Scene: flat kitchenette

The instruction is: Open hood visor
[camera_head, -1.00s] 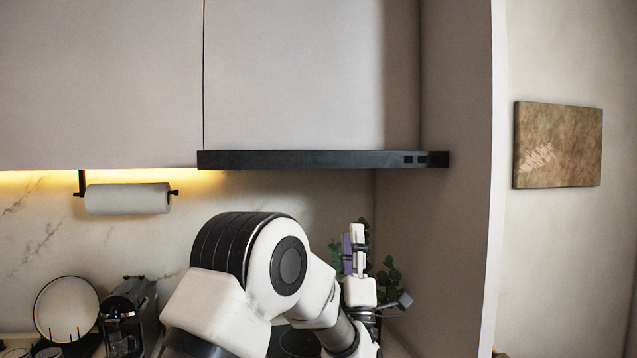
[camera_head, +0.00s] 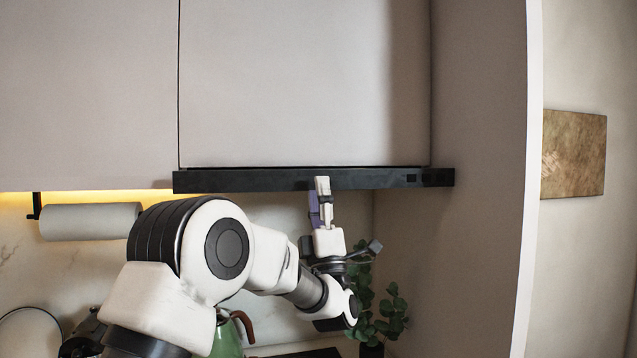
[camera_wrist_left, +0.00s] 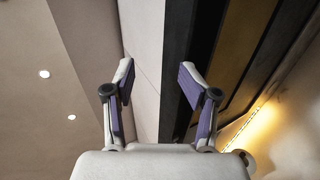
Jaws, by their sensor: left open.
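The hood visor (camera_head: 245,181) is a long black strip under the tall cabinet front. It looks flush with the cabinet, with a thin dark line along its top edge. My left gripper (camera_head: 319,186) points upward, and its fingertips overlap the right half of the visor in the head view. In the left wrist view the gripper (camera_wrist_left: 157,78) is open with nothing held. The visor's black strip (camera_wrist_left: 178,45) runs up between and behind the fingers, nearer the right finger. I cannot tell whether a finger touches it. My right gripper is out of view.
A side wall panel (camera_head: 485,200) bounds the space on the right. A plant (camera_head: 385,315) stands below the hood, with a green kettle (camera_head: 228,335) to its left. A paper towel roll (camera_head: 90,221) hangs on the left. The hood's underside (camera_wrist_left: 238,50) shows in the wrist view.

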